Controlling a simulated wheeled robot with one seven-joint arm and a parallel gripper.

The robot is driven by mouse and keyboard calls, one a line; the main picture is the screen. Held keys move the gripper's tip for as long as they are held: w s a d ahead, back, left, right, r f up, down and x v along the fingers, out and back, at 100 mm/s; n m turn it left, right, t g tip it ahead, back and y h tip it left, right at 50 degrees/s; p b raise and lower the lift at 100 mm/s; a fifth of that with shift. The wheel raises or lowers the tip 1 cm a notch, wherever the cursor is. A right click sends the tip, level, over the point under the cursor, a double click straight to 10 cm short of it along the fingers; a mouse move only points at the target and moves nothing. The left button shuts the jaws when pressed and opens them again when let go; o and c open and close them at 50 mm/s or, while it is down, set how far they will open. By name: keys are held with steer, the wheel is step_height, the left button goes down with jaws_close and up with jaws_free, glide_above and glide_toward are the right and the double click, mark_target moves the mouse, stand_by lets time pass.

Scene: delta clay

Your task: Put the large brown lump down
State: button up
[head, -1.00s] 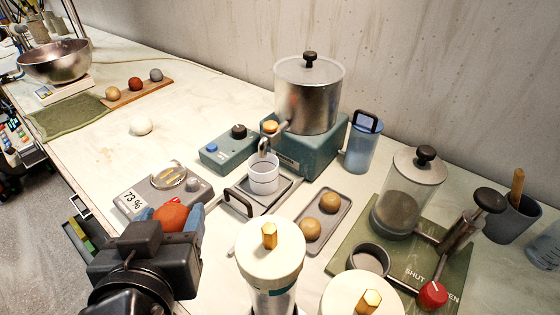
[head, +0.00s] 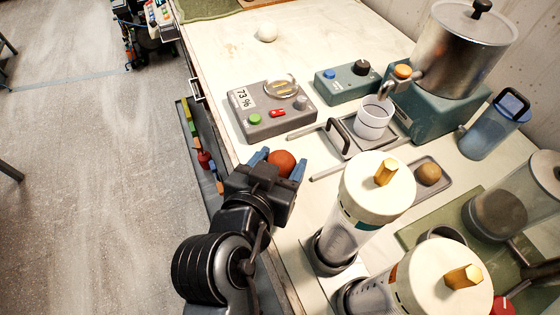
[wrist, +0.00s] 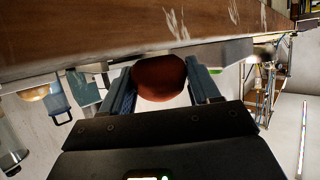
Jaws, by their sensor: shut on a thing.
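A large reddish-brown lump (head: 281,163) is held between the blue fingers of my gripper (head: 279,164). In the wrist view the lump (wrist: 159,78) sits between the two finger pads (wrist: 163,85), which are shut on it. My gripper is over the near edge of the pale worktop (head: 335,25), in front of the grey meter (head: 270,112) marked 73 %. I cannot tell the height of the lump above the worktop.
A white-lidded cylinder (head: 378,190) stands close to the right of my gripper. A wire-handled tray with a white cup (head: 373,119) lies beyond. A small tray holds a tan ball (head: 428,174). A white ball (head: 267,32) lies on clear worktop at the back.

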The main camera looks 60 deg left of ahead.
steer(key=shift+f, duration=0.25)
steer(key=o, duration=1.3)
steer(key=shift+c, duration=0.2)
